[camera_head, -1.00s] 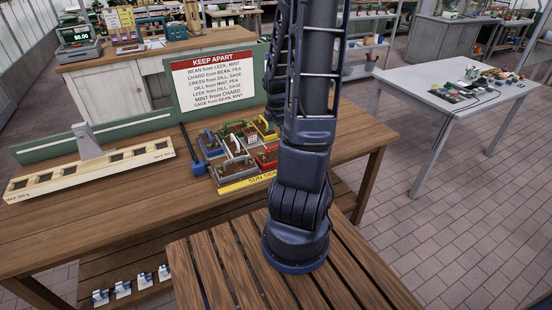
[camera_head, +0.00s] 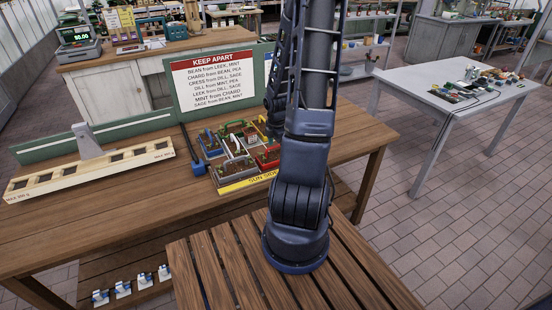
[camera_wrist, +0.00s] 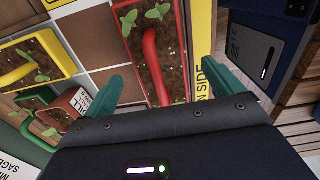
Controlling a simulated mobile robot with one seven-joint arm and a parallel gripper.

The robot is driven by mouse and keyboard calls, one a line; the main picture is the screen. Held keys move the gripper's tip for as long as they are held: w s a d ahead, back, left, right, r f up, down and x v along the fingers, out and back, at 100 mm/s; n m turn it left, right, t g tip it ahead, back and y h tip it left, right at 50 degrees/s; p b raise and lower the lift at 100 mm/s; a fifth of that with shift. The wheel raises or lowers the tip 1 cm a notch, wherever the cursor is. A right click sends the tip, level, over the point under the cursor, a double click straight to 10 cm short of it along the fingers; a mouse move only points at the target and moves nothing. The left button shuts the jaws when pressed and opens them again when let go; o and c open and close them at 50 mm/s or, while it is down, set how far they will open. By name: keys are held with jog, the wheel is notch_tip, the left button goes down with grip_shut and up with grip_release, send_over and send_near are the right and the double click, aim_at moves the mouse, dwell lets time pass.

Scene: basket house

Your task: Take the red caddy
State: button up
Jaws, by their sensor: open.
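The red caddy (camera_wrist: 185,45) is a narrow open box of dark soil with small green seedlings and a curved red handle (camera_wrist: 151,65). In the wrist view it lies below my gripper (camera_wrist: 165,88), with the handle between the two spread green fingers and nothing gripped. The gap in height between fingers and handle is hard to judge. In the head view the red caddy (camera_head: 268,158) shows at the right of the planter tray, partly hidden by my arm. My fingertips cannot be made out there.
A yellow caddy (camera_wrist: 72,62) and a green caddy (camera_wrist: 40,118) are left of the red one in the wrist view. The tray's yellow "SUN SIDE" edge (camera_wrist: 203,45) is close beside the right finger. A KEEP APART board (camera_head: 213,80) stands behind the tray.

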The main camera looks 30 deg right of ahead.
aim_at(276, 155)
jog(key=shift+w+a+f, duration=0.1)
jog(key=shift+f, duration=1.8)
jog(key=c, duration=1.2)
